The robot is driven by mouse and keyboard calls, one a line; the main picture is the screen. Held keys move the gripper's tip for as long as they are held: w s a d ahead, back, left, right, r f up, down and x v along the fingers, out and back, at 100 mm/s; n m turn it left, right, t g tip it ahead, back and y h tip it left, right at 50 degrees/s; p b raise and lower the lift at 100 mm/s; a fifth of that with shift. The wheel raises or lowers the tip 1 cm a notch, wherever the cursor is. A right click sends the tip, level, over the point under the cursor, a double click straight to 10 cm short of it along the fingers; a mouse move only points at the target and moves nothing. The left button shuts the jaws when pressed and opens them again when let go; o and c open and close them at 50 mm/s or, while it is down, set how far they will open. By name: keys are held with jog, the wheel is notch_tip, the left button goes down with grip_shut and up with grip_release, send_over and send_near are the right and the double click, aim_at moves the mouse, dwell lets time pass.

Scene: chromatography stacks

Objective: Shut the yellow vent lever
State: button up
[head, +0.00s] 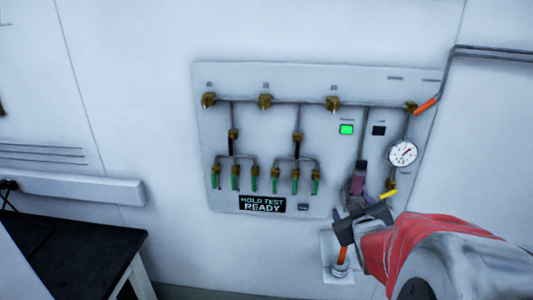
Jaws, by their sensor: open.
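The yellow vent lever (388,194) is a short bar below the pressure gauge, at the lower right of the wall panel. It slants slightly up to the right, next to a brass fitting (391,184). My gripper (353,208) is in front of the panel's lower right part, just left of and slightly below the lever. Its dark jaws are apart, and I see nothing held. The jaws cover the lever's left end, and I cannot tell whether they touch it.
The grey panel (215,130) carries brass valves, several green levers and a "HOLD TEST READY" display (262,204). A round gauge (403,153) and an orange lever (426,106) are at right. A green light (346,129) is lit. A dark-topped bench (80,255) stands lower left.

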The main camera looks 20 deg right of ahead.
jog(key=s+d+f+t+h, duration=0.1)
jog(key=s+d+f+t, duration=0.1)
jog(key=s+d, duration=0.35)
jog(key=t, duration=0.2)
send_near(389, 194)
jog(key=s+a, duration=0.1)
jog(key=s, duration=0.1)
jog(key=shift+s+a+f+n+h, duration=0.25)
jog(key=shift+a+f+n+h, duration=0.05)
jog(key=shift+a+f+h, duration=0.1)
jog(key=x, duration=1.3)
jog(key=shift+w+r, duration=0.15)
jog(key=shift+w, duration=0.2)
jog(key=shift+c, duration=0.4)
